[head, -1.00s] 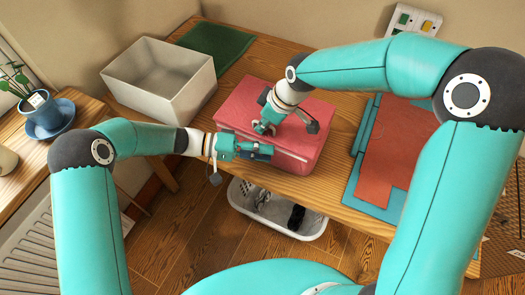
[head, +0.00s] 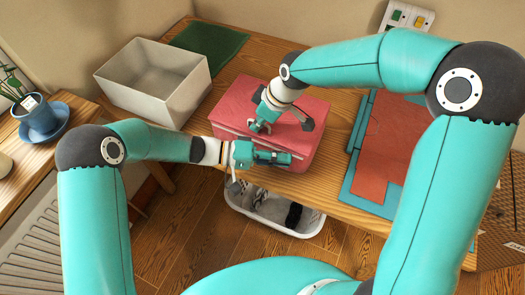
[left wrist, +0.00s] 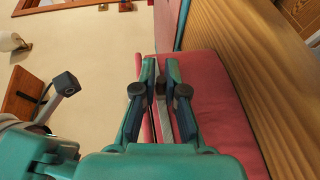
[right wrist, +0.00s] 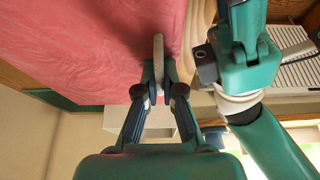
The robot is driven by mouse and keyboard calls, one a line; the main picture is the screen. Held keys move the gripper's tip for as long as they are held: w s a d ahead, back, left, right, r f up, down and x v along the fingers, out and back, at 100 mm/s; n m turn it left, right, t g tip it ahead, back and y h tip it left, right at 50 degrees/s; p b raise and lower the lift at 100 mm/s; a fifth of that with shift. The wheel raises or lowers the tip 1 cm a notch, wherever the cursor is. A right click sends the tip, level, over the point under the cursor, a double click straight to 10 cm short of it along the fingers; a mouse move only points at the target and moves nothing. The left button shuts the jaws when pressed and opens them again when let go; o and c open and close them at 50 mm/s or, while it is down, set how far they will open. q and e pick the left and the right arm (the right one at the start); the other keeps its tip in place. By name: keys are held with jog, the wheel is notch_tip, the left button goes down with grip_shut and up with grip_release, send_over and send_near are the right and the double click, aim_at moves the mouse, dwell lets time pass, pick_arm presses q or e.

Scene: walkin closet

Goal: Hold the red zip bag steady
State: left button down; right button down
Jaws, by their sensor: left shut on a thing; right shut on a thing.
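The red zip bag (head: 232,103) lies on the wooden table, its top looking flat and closed. My right gripper (head: 260,126) is over the bag's top. In the right wrist view its fingers (right wrist: 160,80) are shut on a pale strip at the bag's edge. My left gripper (head: 285,159) is at the bag's front side. In the left wrist view its fingers (left wrist: 161,72) are shut around a small grey piece, which looks like the zip pull. The grippers hide part of the bag's front and top, and the zip line is mostly covered.
An open grey-white box (head: 150,90) and a green mat (head: 207,47) are at the table's back left. Red and teal flat folders (head: 392,150) lie to the right. A white basket (head: 290,226) stands below the table's front edge. A blue potted plant (head: 38,120) is far left.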

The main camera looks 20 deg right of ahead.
pick_arm(q)
jog(key=d, duration=0.1)
jog(key=s, duration=0.1)
jog(key=s+d, duration=0.1)
jog(key=shift+s+d+f, duration=0.2)
jog(key=shift+d+f, duration=0.05)
jog(key=shift+d, duration=0.1)
pick_arm(e)
jog(key=shift+s+f, duration=0.1)
pick_arm(q)
jog(key=c, duration=1.3)
grip_release()
jog(key=shift+o, duration=0.2)
jog(key=shift+w+a+r, duration=0.1)
jog(key=shift+w, duration=0.05)
jog(key=shift+w+a, duration=0.1)
jog(key=shift+a, duration=0.2)
jog(key=v, duration=1.1)
